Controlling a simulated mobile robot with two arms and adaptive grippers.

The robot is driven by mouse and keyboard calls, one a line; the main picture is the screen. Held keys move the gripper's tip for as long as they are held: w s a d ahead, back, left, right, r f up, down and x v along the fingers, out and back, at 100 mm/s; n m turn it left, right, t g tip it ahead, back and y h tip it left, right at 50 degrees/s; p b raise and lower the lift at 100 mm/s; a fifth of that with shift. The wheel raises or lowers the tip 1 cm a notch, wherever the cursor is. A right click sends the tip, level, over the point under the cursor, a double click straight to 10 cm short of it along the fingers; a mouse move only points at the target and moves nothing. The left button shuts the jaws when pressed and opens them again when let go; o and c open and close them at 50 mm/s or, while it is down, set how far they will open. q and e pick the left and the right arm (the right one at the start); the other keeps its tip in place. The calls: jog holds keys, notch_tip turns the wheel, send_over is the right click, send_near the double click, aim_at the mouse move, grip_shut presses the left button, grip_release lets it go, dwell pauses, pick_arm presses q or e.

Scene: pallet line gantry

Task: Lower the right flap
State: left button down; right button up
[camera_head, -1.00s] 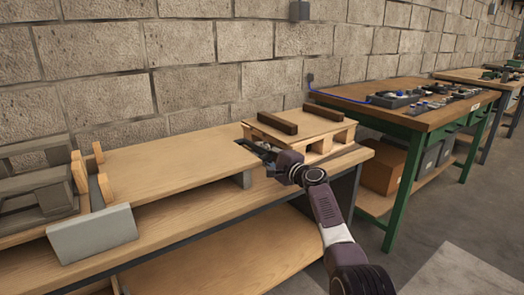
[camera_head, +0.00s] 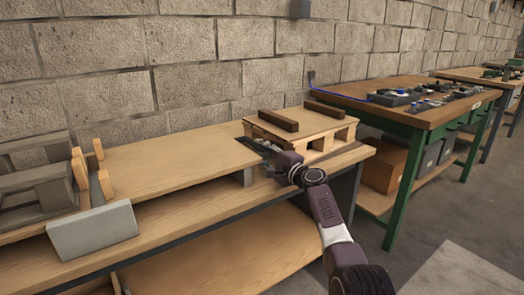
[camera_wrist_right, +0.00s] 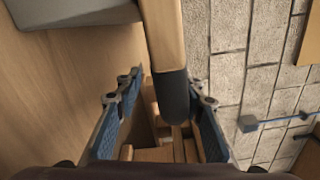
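My right gripper (camera_head: 262,150) is at the left end of the small wooden pallet (camera_head: 318,139) on the bench. In the right wrist view the same gripper (camera_wrist_right: 162,115) has its two blue-grey fingers wide apart. A wooden bar with a dark rounded end (camera_wrist_right: 172,90) shows between them in the picture. I see gaps beside the bar, and no clear contact. A larger grey panel (camera_head: 94,233) leans at the left front. I cannot tell for sure which part is the right flap. My left gripper is not in view.
The wooden bench top (camera_head: 165,165) is clear between the left fixture and the pallet. Grey stepped blocks (camera_head: 35,190) and upright wooden pegs (camera_head: 104,184) stand at the left. Two dark bars (camera_head: 278,120) lie on the pallet. A green-legged table (camera_head: 410,115) stands at the right.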

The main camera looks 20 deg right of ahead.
jog(key=shift+r, duration=0.15)
jog(key=shift+d, duration=0.1)
jog(key=shift+s+d, duration=0.1)
jog(key=shift+s, duration=0.05)
jog(key=shift+v, duration=5.8)
